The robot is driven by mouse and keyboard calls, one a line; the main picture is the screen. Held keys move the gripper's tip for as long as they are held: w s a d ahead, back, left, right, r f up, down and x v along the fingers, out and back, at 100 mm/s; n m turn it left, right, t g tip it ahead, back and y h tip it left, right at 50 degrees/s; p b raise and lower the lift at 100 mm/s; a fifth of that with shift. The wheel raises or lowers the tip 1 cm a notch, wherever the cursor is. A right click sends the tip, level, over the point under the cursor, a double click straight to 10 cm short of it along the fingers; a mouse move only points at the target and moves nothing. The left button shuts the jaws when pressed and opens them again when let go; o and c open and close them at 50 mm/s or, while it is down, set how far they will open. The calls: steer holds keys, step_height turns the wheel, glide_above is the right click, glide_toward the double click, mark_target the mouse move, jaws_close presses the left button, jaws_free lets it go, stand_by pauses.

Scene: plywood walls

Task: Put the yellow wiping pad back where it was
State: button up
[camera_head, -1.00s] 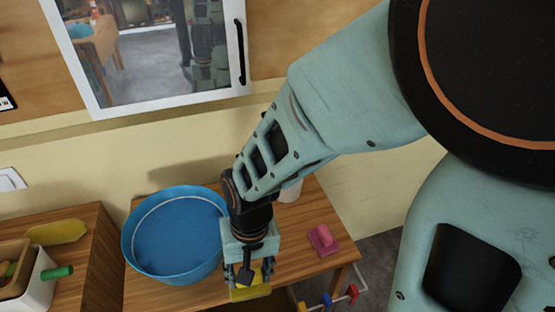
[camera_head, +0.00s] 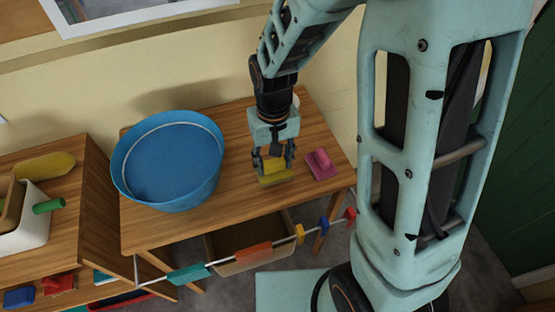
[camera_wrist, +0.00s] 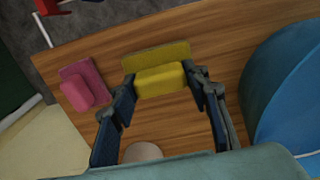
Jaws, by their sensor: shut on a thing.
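The yellow wiping pad (camera_head: 275,175) is a flat pad with a raised grip block on top. My gripper (camera_head: 273,164) is shut on that block, over the wooden table (camera_head: 225,215), between the blue basin and the pink pad. In the wrist view the yellow pad (camera_wrist: 160,77) sits between my two fingers, its flat part level with the tabletop. I cannot tell whether its underside touches the table. A pink pad (camera_head: 320,164) of the same shape lies on the table just to the right; it also shows in the wrist view (camera_wrist: 85,85).
A large blue basin (camera_head: 168,165) stands on the table's left part. A pale round object (camera_wrist: 142,152) stands behind my gripper. A rail with coloured clips (camera_head: 252,253) runs along the table's front. A side cabinet (camera_head: 75,165) holds a white bin (camera_head: 35,228).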

mark_target(278, 169)
steer(key=shift+w+d+f+b, duration=0.2)
steer(key=shift+f+b, duration=0.4)
steer(key=shift+f, duration=0.2)
steer(key=shift+w+d+f+b, duration=0.15)
steer(key=shift+w+f+b, duration=0.1)
steer(key=shift+f+b, duration=0.5)
steer(key=shift+w+d+f+b, duration=0.2)
steer(key=shift+f+b, duration=0.25)
steer(key=shift+f, duration=0.45)
steer(key=shift+f, duration=0.15)
steer(key=o, duration=1)
step_height(278, 169, up, 12)
steer(key=shift+r+p, duration=0.2)
steer(key=shift+p, duration=0.4)
